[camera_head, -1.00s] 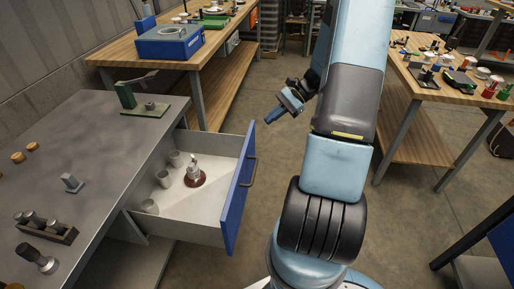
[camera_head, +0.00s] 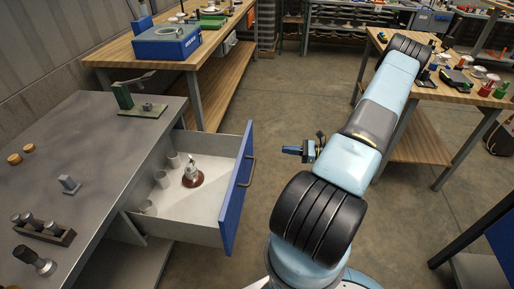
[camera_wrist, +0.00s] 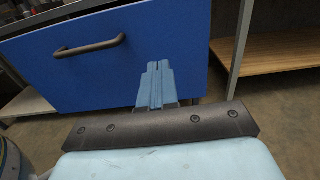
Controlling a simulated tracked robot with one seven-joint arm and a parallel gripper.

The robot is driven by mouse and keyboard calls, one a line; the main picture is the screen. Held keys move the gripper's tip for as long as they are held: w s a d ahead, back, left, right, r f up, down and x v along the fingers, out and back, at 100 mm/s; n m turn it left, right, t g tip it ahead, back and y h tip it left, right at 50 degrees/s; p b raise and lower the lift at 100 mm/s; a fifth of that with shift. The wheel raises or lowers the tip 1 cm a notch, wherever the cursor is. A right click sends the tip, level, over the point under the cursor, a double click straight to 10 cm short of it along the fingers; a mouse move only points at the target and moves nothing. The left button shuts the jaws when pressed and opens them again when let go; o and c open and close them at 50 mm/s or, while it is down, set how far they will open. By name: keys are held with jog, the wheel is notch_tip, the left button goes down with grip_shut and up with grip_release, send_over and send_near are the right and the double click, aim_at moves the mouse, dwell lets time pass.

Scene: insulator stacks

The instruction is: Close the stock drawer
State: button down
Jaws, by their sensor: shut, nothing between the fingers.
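The stock drawer (camera_head: 195,208) stands pulled out from the grey workbench at the left in the head view. It has a blue front (camera_head: 236,190) with a dark bar handle (camera_head: 248,171). Inside are several small grey cups and a reddish-brown insulator piece (camera_head: 192,176) with a pale top. My gripper (camera_head: 285,150) is shut and empty, to the right of the drawer front and apart from it. In the wrist view the blue drawer front (camera_wrist: 100,75) fills the left and middle, with its handle (camera_wrist: 90,47) at upper left. My shut fingers (camera_wrist: 156,72) point toward the front's right part.
The grey workbench (camera_head: 85,150) carries a green fixture (camera_head: 125,97), a rack of cylinders (camera_head: 44,230) and small parts. Wooden benches stand behind (camera_head: 150,45) and at right (camera_head: 455,88). The floor between the drawer and my base is clear.

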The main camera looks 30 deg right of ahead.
aim_at(249, 146)
jog(key=x, duration=1.3)
jog(key=shift+w+a+f, duration=0.15)
jog(key=shift+w+a, duration=0.1)
jog(key=shift+a, duration=0.15)
jog(key=shift+a, duration=0.1)
